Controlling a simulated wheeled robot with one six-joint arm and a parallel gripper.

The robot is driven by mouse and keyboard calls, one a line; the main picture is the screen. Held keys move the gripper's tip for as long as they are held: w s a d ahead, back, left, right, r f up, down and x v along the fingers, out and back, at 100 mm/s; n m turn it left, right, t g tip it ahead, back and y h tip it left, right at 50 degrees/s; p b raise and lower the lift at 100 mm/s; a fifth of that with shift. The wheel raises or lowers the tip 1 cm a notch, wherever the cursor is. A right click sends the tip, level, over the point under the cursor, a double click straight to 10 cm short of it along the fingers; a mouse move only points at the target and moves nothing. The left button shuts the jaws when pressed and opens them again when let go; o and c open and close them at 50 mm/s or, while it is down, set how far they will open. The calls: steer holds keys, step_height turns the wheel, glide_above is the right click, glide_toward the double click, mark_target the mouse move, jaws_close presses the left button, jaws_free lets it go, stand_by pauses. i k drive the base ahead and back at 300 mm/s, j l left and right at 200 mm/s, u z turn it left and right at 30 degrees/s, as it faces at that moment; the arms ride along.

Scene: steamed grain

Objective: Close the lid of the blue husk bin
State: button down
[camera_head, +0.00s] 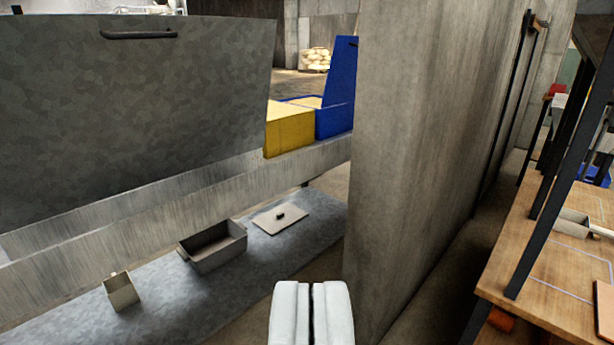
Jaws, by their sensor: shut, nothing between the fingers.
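My gripper (312,285) is at the bottom middle of the view. Its two white fingers are together with nothing between them. It is far from the blue bin and touches nothing that I can see.
A concrete pillar (430,150) fills the middle right and stands close to my gripper. A large grey raised panel (130,110) stands at left. An open metal box (213,246), a flat lid (281,217) and a small container (121,291) sit below. A wooden shelf (540,245) is at right.

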mark_target(340, 88)
steer(key=i+j+z, duration=0.15)
steer(key=i, duration=0.4)
steer(key=i+j+z, duration=0.15)
steer(key=i+j, duration=0.3)
steer(key=i+j+z, duration=0.15)
steer(key=i+j, duration=0.2)
steer(key=i, duration=0.25)
